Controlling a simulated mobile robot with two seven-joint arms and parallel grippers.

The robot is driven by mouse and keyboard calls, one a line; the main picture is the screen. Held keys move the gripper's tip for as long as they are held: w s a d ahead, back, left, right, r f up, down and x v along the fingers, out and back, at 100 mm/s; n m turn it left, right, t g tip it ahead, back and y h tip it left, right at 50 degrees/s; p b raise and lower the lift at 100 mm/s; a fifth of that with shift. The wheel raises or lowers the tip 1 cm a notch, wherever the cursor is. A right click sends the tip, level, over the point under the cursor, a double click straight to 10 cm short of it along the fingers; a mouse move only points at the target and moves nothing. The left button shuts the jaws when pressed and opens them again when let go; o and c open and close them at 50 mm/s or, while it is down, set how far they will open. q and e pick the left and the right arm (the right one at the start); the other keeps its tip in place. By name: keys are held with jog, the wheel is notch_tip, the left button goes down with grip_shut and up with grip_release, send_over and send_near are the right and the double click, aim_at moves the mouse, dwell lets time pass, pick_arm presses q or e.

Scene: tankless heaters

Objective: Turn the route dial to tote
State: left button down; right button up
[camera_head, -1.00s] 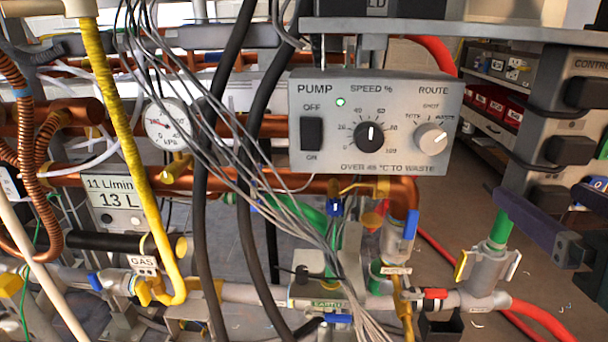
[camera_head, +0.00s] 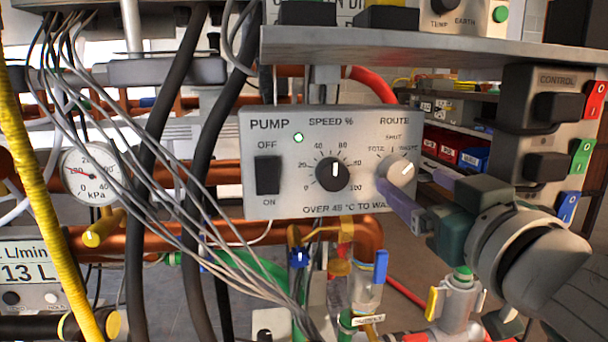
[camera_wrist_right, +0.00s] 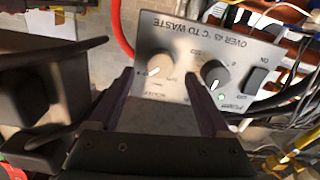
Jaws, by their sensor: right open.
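The grey pump box (camera_head: 285,205) faces me with its route dial (camera_head: 398,171) at the right end. The dial is a round beige knob with a white pointer line aimed up and right, toward the WASTE label; TOTE is at upper left and SHUT at top. My right gripper (camera_head: 410,179) reaches in from the right, open, its purple fingers in front of the box near the dial. In the right wrist view the box is upside down, and the dial (camera_wrist_right: 161,63) lies between the fingertips (camera_wrist_right: 159,74). I cannot tell whether they touch it. My left gripper is not in view.
A speed dial (camera_head: 333,174) and an off/on rocker (camera_head: 267,175) are left of the route dial. A shelf (camera_head: 420,46) overhangs the box. Loose grey wires and black hoses (camera_head: 150,190) hang at left. A control panel (camera_head: 545,125) stands at right.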

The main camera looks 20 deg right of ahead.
aim_at(397, 172)
jog(key=shift+x, duration=1.25)
jog(key=shift+c, duration=0.3)
grip_shut()
